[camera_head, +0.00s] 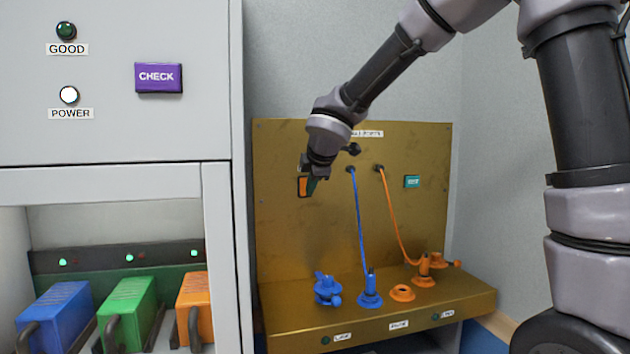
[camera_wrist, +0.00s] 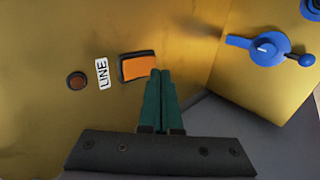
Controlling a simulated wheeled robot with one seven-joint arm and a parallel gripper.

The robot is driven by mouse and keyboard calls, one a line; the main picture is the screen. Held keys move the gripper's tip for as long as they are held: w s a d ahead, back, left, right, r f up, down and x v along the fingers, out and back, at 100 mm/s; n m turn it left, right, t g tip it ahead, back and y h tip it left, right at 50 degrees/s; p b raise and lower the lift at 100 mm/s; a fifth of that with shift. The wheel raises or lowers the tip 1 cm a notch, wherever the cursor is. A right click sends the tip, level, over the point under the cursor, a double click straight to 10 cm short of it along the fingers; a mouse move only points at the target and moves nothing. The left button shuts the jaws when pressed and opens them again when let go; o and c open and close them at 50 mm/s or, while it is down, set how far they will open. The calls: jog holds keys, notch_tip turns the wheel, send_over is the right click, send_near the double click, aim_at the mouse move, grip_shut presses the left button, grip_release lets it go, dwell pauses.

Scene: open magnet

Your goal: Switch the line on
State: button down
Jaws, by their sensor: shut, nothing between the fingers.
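An orange push button (camera_wrist: 137,66) in a dark frame sits on the brass panel (camera_wrist: 40,120). A white label reading LINE (camera_wrist: 102,73) is beside it, and a small dark reddish lamp (camera_wrist: 76,81) that looks unlit is left of the label. My gripper (camera_wrist: 160,72) is shut and empty. Its dark green fingertips lie at the button's lower right edge in the wrist view; whether they touch it I cannot tell. In the head view, my gripper (camera_head: 312,186) is at the left part of the panel, beside the orange button (camera_head: 303,187).
The ledge below holds a blue valve (camera_head: 327,289), a blue fitting with a hose (camera_head: 369,295), an orange ring (camera_head: 402,293) and an orange fitting (camera_head: 424,272). A grey cabinet (camera_head: 120,120) stands at left, with a lit white POWER lamp (camera_head: 69,95).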

jog(key=shift+w+a+f, duration=0.1)
jog(key=shift+w+a, duration=0.15)
jog(key=shift+w, duration=0.65)
jog(key=shift+w+f, duration=0.1)
jog(key=shift+w, duration=0.05)
